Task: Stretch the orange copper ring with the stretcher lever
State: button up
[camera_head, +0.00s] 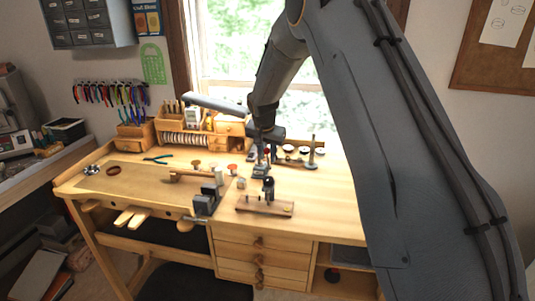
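My gripper (268,136) is at the back middle of the wooden workbench (330,195), pointing down. Its fingers are small and dark, and I cannot tell whether they are open or hold anything. Just below it stands a small grey metal tool with a red knob (267,152), perhaps the stretcher and its lever; my gripper partly hides it. I cannot tell whether they touch. A small orange round piece (232,168) sits on the bench left of this tool. I cannot tell which is the copper ring.
A tool with a black knob on a wooden base (266,206) and a dark vise (206,201) stand near the front edge. Pliers (157,158) lie at the back left. A rack with pegs (300,153) stands right of my gripper. The bench's right front is clear.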

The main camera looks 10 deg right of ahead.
jog(key=shift+c, duration=0.5)
grip_shut()
jog(key=shift+f+b, duration=0.25)
jog(key=shift+b, duration=0.9)
jog(key=t+b, duration=0.1)
jog(key=b, duration=0.3)
jog(key=s+b, duration=0.1)
jog(key=b, duration=0.3)
jog(key=shift+a+f+t+h, duration=0.3)
jog(key=shift+f+t+h, duration=0.05)
jog(key=shift+t+h, duration=0.05)
jog(key=b, duration=0.5)
jog(key=s+f+t+b, duration=0.1)
jog(key=b, duration=0.5)
jog(key=shift+a+t+h, duration=0.3)
jog(key=s+b, duration=0.1)
jog(key=b, duration=0.5)
jog(key=shift+f+t, duration=0.35)
jog(key=shift+t, duration=0.05)
jog(key=shift+o, duration=0.5)
grip_release()
jog(key=shift+a, duration=0.15)
